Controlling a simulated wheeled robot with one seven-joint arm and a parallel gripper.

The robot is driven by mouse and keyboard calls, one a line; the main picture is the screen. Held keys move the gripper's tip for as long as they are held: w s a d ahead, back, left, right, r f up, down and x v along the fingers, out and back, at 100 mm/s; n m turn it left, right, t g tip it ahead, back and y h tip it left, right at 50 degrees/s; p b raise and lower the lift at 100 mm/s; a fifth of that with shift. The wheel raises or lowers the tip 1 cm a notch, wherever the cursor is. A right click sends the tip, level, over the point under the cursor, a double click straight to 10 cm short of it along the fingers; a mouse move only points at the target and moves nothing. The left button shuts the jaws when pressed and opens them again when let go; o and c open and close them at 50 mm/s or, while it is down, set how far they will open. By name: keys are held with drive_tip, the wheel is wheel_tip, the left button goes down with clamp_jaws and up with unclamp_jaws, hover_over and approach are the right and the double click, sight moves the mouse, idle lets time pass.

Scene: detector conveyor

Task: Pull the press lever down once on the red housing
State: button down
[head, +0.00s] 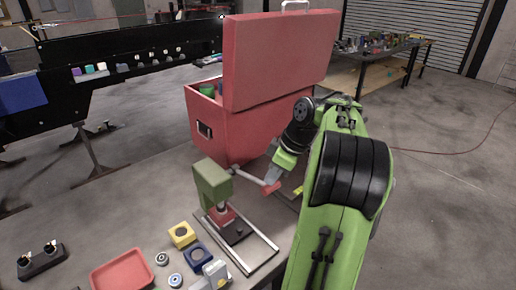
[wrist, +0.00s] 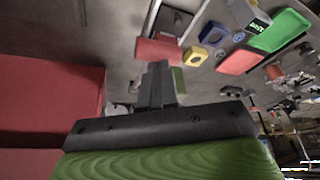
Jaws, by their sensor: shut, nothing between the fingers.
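The press stands on the table in the head view, with an olive-green upper housing (head: 212,184) and a red part (head: 222,214) below it over a dark base. A grey lever arm (head: 250,176) reaches out to the right from the housing and ends in a red handle (head: 270,188). My gripper (head: 271,178) is shut and empty, its fingertips close to the handle. In the wrist view the shut fingers (wrist: 158,70) point at the red handle (wrist: 158,50), which lies just beyond them. I cannot tell whether they touch. The housing (wrist: 179,80) is partly hidden behind the fingers.
A big red case (head: 232,128) with a raised lid stands behind the press, close to my arm. Yellow (head: 181,234) and blue (head: 200,257) blocks and a red tray (head: 122,271) lie in front left. A conveyor (head: 130,62) runs behind left.

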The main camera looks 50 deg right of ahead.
sight(274, 187)
drive_tip(key=shift+f, duration=0.1)
drive_tip(key=shift+s+f+b, duration=0.2)
drive_tip(key=shift+f+b, duration=0.75)
drive_tip(key=shift+f, duration=0.05)
drive_tip(key=shift+s+f+b, duration=0.1)
drive_tip(key=shift+f+b, duration=0.85)
drive_tip(key=shift+f, duration=0.15)
drive_tip(key=shift+f+b, duration=0.7)
drive_tip(key=shift+f, duration=0.1)
drive_tip(key=shift+a+f+b, duration=0.1)
drive_tip(key=shift+f+b, duration=0.45)
drive_tip(key=shift+f, duration=0.2)
idle(0.3)
